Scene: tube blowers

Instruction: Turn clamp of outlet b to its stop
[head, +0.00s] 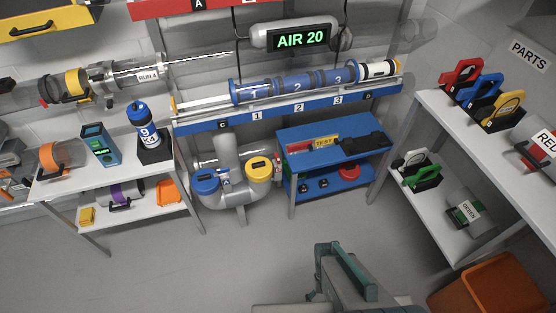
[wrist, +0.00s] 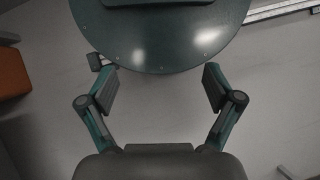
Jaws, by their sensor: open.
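My gripper (wrist: 160,88) shows in the wrist view with its two fingers spread apart and nothing between them. No clamp or outlet shows in the wrist view. In the head view I cannot read a label b on any outlet, so I cannot tell which clamp belongs to it. A grey pipe (head: 228,150) under the blue rail branches to a blue round fitting (head: 206,185) and a yellow round fitting (head: 258,168). At the upper left, a clear tube run marked RUN 4 (head: 148,76) carries a yellow ring (head: 73,84). My gripper is well away from these.
The blue rail (head: 190,129) carries blue tube pieces marked 1, 2 and 3. A blue bench (head: 340,155), a left white table (head: 60,180) and a right white table (head: 440,110) stand around. An orange bin (head: 490,290) is lower right. The middle floor is clear.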

